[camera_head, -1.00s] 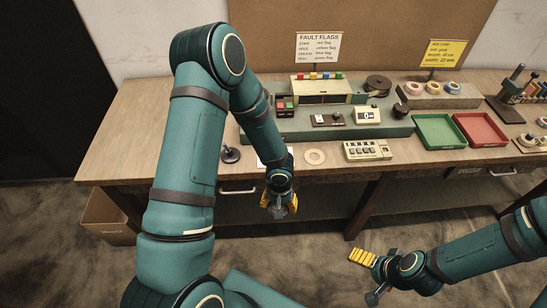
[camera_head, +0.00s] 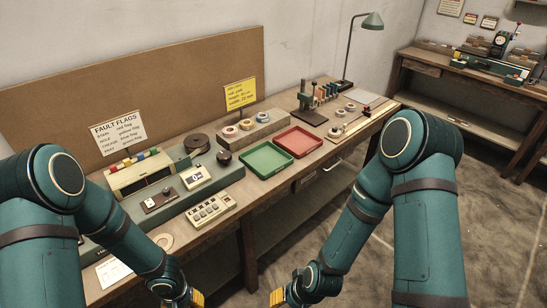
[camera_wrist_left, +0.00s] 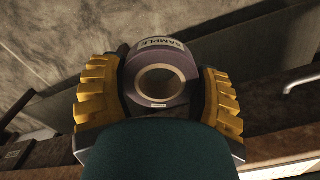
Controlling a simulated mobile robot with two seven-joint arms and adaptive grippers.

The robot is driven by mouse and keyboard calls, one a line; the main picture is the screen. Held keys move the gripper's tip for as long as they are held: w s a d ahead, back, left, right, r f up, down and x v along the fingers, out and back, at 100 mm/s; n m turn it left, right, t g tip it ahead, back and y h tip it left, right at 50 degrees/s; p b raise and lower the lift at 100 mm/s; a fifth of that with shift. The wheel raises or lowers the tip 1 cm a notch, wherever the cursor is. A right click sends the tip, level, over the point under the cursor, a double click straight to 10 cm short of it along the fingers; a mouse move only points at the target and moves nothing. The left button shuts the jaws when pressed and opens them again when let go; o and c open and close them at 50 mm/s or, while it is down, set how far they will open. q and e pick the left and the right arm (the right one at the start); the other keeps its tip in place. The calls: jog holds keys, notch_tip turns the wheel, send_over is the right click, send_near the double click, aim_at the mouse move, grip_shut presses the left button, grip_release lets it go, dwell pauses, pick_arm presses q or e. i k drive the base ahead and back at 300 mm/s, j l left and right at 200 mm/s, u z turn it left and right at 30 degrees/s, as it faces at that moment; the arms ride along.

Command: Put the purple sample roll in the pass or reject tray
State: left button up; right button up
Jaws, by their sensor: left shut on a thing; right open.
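The purple sample roll (camera_wrist_left: 180,80) is between the yellow fingers of my left gripper (camera_wrist_left: 160,88) in the left wrist view, with a "SAMPLE" label on its rim. My left gripper is shut on it, and its fingertips are at the bottom edge of the head view (camera_head: 188,300). The roll itself cannot be made out there. My right gripper (camera_head: 278,297) is open, low in front of the bench. The green tray (camera_head: 268,161) and the red tray (camera_head: 298,141) lie side by side on the bench, both empty. Which is pass or reject is not labelled legibly.
A box with several tape rolls (camera_head: 262,122) stands behind the trays. A stand (camera_head: 311,104) and a lamp (camera_head: 372,20) are farther right.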

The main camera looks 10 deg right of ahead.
aim_at(266, 162)
jog(key=i+l, duration=0.2)
jog(key=l, duration=0.2)
jog(key=i+l, duration=0.15)
jog(key=l, duration=0.25)
jog(key=i+l, duration=0.2)
jog(key=l, duration=0.15)
jog(key=i+l, duration=0.2)
jog(key=l, duration=0.2)
jog(key=i+l, duration=0.15)
jog(key=l, duration=0.25)
jog(key=i+l, duration=0.2)
jog(key=l, duration=0.2)
